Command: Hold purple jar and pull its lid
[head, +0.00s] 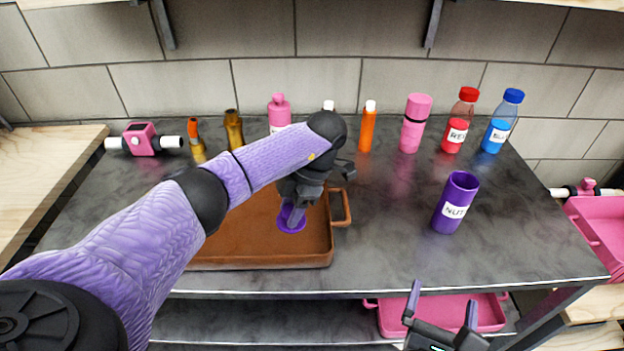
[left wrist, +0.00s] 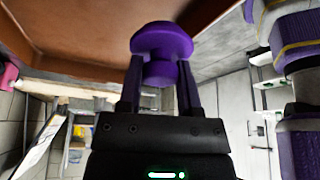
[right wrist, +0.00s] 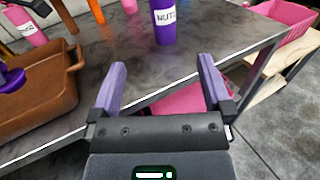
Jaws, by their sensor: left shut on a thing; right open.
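The purple jar (head: 455,203) stands upright and without its lid on the right part of the grey counter, its label reading like "NUT". It also shows at the top of the right wrist view (right wrist: 165,25). The purple lid (head: 291,220) is at my left gripper (head: 297,205), over the brown tray. In the left wrist view my left gripper (left wrist: 160,95) is shut on the lid's narrower part, with the wide part (left wrist: 161,40) beyond the fingertips. My right gripper (head: 440,300) is open and empty in front of the counter's edge, below the jar; its spread fingers show in the right wrist view (right wrist: 162,85).
The brown tray (head: 260,260) lies at the counter's front, left of the jar. Several bottles, including a pink one (head: 411,135), a red one (head: 458,125) and a blue one (head: 501,125), line the back. A pink tray (head: 480,312) sits on the shelf below. Counter around the jar is clear.

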